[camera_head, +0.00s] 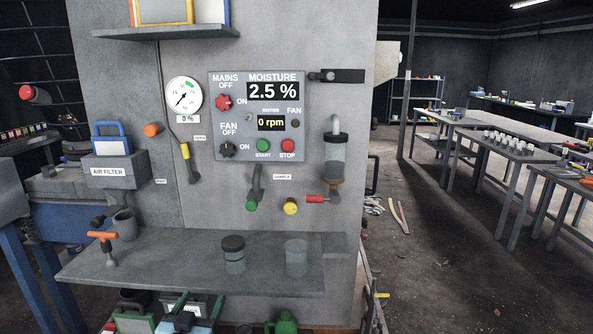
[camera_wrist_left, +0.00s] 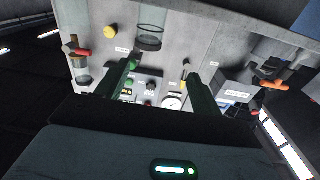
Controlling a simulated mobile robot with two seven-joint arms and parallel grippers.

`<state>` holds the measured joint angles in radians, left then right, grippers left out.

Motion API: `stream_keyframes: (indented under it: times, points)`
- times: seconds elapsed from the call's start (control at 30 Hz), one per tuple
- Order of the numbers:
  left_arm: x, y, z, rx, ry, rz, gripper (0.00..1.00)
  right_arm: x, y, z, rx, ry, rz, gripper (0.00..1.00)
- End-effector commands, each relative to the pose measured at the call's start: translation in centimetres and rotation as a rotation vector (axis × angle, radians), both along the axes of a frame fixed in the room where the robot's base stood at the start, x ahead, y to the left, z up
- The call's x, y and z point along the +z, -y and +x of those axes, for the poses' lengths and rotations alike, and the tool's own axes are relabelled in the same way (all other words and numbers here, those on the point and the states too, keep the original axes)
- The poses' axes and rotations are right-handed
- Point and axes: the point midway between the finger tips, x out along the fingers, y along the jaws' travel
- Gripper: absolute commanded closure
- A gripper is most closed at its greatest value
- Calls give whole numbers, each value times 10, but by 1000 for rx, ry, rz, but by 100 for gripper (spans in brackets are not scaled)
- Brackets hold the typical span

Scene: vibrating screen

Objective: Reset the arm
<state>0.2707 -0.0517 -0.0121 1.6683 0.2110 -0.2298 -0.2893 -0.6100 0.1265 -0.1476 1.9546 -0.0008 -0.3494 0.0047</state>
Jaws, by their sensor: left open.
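My left gripper (camera_head: 199,300) shows low in the head view, just below the front edge of the grey shelf (camera_head: 150,272). Its green fingers are apart, and I see nothing held between them. In the left wrist view the two dark green fingers (camera_wrist_left: 175,68) are spread wide, with the grey machine wall (camera_wrist_left: 195,45) beyond them. The wall appears upside down there. My right gripper is in neither view.
Above is the control panel (camera_head: 257,117), reading 0 rpm. Open floor (camera_head: 440,285) lies to the right, before the workbenches (camera_head: 450,122).

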Motion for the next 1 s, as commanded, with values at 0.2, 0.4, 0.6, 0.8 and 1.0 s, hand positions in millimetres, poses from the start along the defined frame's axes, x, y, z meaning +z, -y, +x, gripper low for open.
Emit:
stream_keyframes:
  times: [0.2,0.4,0.6,0.8,1.0]
  points:
    - [-112,1,-95,-30,-230,31,33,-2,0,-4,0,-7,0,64]
    - [-186,3,-196,-60,-434,49,33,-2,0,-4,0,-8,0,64]
    - [-232,7,-297,-91,-618,54,33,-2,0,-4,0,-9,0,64]
    - [-248,10,-354,-109,-720,54,33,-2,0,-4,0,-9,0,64]
    - [-251,11,-365,-111,-741,52,33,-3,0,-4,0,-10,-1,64]
